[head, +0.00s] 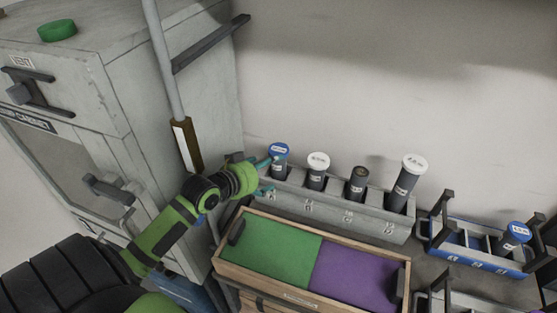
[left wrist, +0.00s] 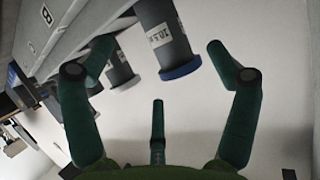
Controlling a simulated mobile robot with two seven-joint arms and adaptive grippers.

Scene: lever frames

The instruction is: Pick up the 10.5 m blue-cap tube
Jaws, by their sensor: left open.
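The blue-cap tube (head: 279,165) stands in the leftmost slot of the grey rack (head: 340,212) in the head view. In the left wrist view the tube (left wrist: 164,32) shows a label reading about 10.5 m, with its blue cap lower in the picture. My left gripper (head: 268,177) is open at the rack's left end, close beside this tube. In the left wrist view the tube lies between the spread fingers (left wrist: 159,45), toward the right one, with no clear contact. My right gripper is not in view.
The grey rack also holds two white-cap tubes (head: 318,171) (head: 407,184) and a dark-topped tube (head: 357,184). Another blue-cap tube (head: 516,235) stands in a blue rack (head: 447,238) at right. A green-and-purple tray (head: 314,292) lies in front; a grey cabinet (head: 100,90) stands left.

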